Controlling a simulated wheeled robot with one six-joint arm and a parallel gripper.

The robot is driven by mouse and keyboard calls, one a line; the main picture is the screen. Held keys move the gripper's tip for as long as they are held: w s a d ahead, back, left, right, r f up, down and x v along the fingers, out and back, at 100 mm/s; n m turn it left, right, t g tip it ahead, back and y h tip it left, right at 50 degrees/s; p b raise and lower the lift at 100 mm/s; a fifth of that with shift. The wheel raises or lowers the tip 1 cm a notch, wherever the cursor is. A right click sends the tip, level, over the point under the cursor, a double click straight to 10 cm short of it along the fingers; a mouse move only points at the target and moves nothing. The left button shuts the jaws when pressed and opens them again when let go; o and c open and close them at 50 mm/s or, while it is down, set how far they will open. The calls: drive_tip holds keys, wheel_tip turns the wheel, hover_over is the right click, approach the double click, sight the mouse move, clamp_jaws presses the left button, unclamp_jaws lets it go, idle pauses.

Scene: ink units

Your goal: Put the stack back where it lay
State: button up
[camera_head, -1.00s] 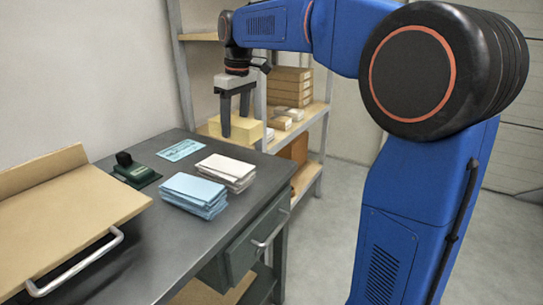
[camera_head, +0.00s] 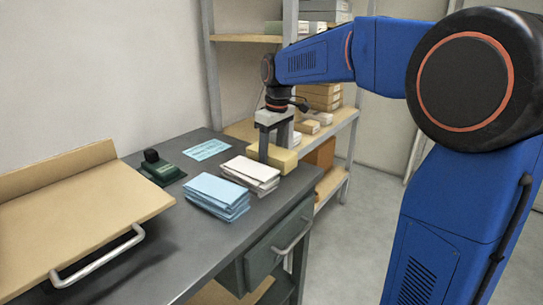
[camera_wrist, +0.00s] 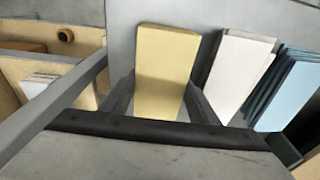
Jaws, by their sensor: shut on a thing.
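My gripper (camera_head: 276,150) is shut on a yellow stack (camera_head: 286,161) at the back right corner of the dark grey desk (camera_head: 185,240). In the wrist view the yellow stack (camera_wrist: 167,70) stands between the two fingers. A white stack (camera_head: 250,172) lies just left of it, with a narrow gap seen in the wrist view (camera_wrist: 238,75). A light blue stack (camera_head: 217,192) lies in front of the white one. The yellow stack is low over the desk top; I cannot tell whether it touches.
A dark green stamp (camera_head: 160,170) and a flat light blue slip (camera_head: 206,150) lie farther left. A tan board with a metal handle (camera_head: 85,205) covers the desk's left part. A shelf with boxes (camera_head: 318,97) stands behind. The desk's front middle is clear.

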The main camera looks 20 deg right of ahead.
sight(275, 152)
drive_tip(key=shift+f, duration=0.5)
drive_tip(key=o, duration=1.5)
drive_tip(key=shift+f, duration=0.1)
drive_tip(key=r, duration=0.4)
drive_tip(key=s+r, duration=0.1)
drive_tip(key=r, duration=0.7)
drive_tip(key=shift+s+d+r, duration=0.1)
drive_tip(key=shift+s+d, duration=0.05)
drive_tip(key=shift+d, duration=0.25)
drive_tip(key=s+d+f+m+t, duration=0.1)
drive_tip(key=s+d+f+m, duration=0.1)
drive_tip(key=s+f, duration=0.4)
drive_tip(key=s+d+f+m+t, duration=0.1)
drive_tip(key=s+f, duration=0.6)
drive_tip(key=s, duration=0.8)
drive_tip(key=s+d+f+m+t, duration=0.1)
drive_tip(key=s+d+f+m, duration=0.2)
drive_tip(key=s+f, duration=0.4)
drive_tip(key=shift+s+d+f+m+t+h, duration=0.1)
drive_tip(key=shift+s+m+t+h, duration=0.15)
drive_tip(key=shift+s, duration=0.8)
drive_tip(key=shift+s+f+m+t+h, duration=0.15)
drive_tip(key=shift+s+m, duration=0.2)
drive_tip(key=shift+s, duration=0.7)
